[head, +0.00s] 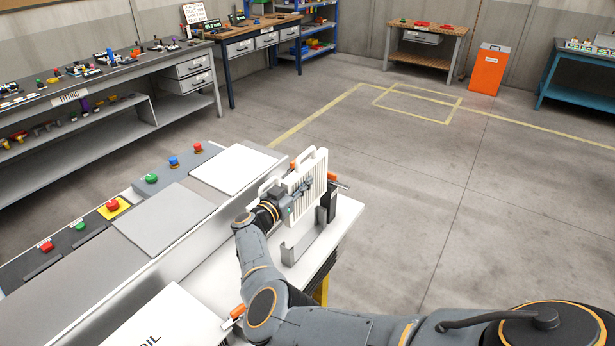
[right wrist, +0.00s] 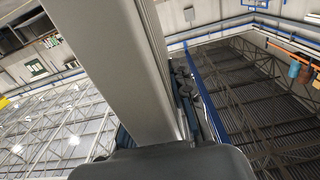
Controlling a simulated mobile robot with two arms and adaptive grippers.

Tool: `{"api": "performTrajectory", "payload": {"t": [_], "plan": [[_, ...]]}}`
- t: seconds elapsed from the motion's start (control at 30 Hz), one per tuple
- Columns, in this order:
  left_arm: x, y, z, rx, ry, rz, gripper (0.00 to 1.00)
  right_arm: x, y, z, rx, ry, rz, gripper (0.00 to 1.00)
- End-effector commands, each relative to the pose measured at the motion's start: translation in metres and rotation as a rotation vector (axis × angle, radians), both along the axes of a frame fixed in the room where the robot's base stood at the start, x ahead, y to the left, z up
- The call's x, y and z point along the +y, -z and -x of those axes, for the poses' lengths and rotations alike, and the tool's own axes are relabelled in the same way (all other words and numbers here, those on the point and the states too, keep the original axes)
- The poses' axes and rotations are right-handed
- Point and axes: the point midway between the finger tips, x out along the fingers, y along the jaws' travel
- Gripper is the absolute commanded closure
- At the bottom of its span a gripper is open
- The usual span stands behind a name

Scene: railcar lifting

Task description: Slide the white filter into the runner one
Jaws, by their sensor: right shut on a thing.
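The white filter (head: 316,165) is an upright, slotted white panel above the right end of the white bench in the head view. My right gripper (head: 303,192) is shut on it from the near left side. In the right wrist view, a pale, ribbed slab, which looks like the filter (right wrist: 125,65), rises from the gripper. My left gripper is not in view.
A control console with coloured buttons (head: 112,205) and pale panels (head: 163,218) stands left of the filter. An orange handle (head: 232,316) is near my right arm. A black post (head: 329,205) stands by the filter. Open floor (head: 430,190) lies right of the bench.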

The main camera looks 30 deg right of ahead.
Motion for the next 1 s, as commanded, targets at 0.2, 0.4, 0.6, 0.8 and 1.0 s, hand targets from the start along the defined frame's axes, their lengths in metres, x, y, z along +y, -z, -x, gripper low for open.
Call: {"api": "performTrajectory", "payload": {"t": [0.2,0.4,0.6,0.8,1.0], "plan": [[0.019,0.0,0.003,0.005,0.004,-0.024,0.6,0.0,-0.001,0.0,0.0,0.0,0.001,1.0],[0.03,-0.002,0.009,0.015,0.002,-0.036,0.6,0.001,0.0,0.0,0.002,-0.003,-0.006,1.0],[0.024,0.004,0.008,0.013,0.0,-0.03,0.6,0.003,0.014,0.002,0.007,-0.008,-0.018,1.0],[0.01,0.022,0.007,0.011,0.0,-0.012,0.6,0.003,0.033,0.002,0.007,-0.009,-0.018,1.0],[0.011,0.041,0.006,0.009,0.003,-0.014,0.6,0.003,0.052,0.001,0.007,-0.009,-0.018,1.0]]}}
